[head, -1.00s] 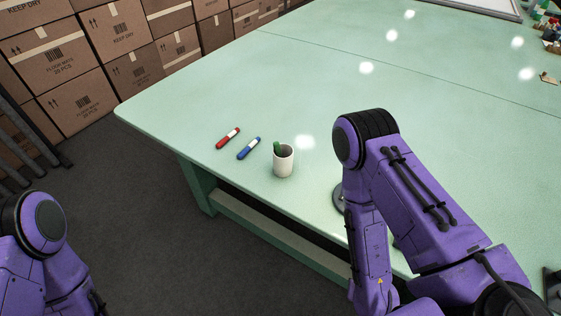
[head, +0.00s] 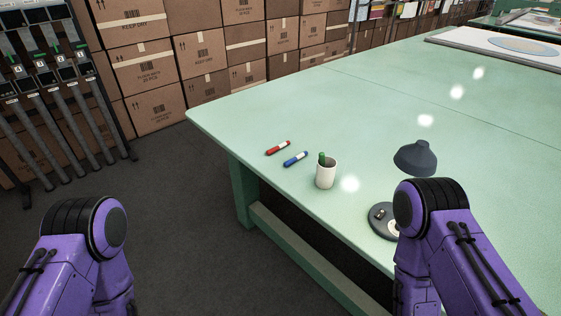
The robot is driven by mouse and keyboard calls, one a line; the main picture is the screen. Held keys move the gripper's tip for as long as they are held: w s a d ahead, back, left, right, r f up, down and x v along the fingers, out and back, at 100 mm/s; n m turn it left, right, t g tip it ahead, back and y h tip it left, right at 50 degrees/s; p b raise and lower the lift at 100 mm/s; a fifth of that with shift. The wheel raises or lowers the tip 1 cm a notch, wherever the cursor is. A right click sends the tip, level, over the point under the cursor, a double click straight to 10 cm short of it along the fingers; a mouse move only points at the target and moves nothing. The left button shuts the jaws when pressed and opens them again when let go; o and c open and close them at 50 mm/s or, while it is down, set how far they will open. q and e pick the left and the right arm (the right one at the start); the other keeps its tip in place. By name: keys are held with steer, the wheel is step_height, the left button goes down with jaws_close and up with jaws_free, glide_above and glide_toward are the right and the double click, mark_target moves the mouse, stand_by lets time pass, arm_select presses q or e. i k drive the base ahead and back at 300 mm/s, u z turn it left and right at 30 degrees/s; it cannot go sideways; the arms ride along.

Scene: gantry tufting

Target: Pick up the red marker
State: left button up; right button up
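The red marker (head: 278,148) lies on the green table (head: 330,108) near its left corner. It is red with a white band. A blue marker (head: 295,159) lies beside it, a little nearer and to the right. A white cup (head: 326,174) stands close to the blue marker, with a green marker (head: 322,159) upright in it. My two purple arms show at the lower left and lower right. Both grippers are out of view, and nothing touches the red marker.
A dark desk lamp (head: 415,157) stands on the table right of the cup, close to my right arm. Stacked cardboard boxes (head: 205,73) line the back. A rack of grey poles (head: 55,110) stands at the left. The floor left of the table is clear.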

mark_target(275, 149)
steer(key=u, duration=0.15)
steer(key=k, duration=0.1)
steer(key=u, duration=1.7)
steer(key=i, duration=1.6)
steer(key=z, duration=2.4)
